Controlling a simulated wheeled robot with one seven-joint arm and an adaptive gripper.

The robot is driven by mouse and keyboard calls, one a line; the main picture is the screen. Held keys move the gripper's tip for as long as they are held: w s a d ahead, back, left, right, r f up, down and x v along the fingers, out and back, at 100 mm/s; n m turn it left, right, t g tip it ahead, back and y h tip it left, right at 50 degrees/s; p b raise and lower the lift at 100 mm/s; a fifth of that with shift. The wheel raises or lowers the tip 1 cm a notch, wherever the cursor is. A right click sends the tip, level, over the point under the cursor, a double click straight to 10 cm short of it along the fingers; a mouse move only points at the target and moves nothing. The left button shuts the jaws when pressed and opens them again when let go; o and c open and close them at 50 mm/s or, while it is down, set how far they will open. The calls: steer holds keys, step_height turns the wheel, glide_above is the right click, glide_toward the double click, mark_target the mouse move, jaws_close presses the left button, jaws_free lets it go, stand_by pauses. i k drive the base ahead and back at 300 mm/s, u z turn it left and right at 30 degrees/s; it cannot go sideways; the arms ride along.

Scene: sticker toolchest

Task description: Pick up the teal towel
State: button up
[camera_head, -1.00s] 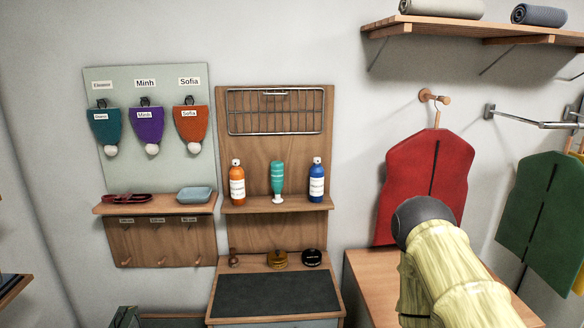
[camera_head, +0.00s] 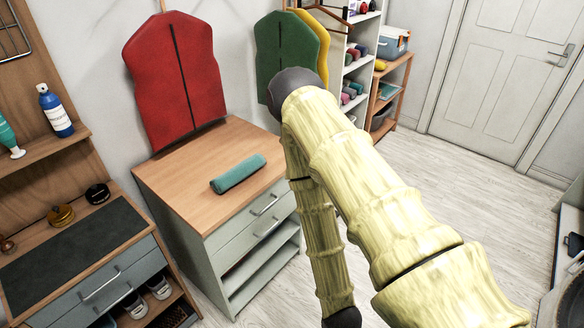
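A rolled teal towel (camera_head: 238,173) lies on the wooden top of a grey-green drawer cabinet (camera_head: 178,178). It lies near the front right part of the top, with clear wood around it. My gripper is not in view.
A red jacket (camera_head: 178,82) hangs above the cabinet's back edge, and a green jacket (camera_head: 284,52) hangs to its right. A bench with a dark mat (camera_head: 75,252) stands at left. Shelves (camera_head: 392,82) stand behind. The wooden floor (camera_head: 455,170) at right is clear.

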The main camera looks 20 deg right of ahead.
mark_target(240, 173)
steer(key=z, duration=2.35)
steer(key=i, duration=1.25)
steer(key=u, duration=2.5)
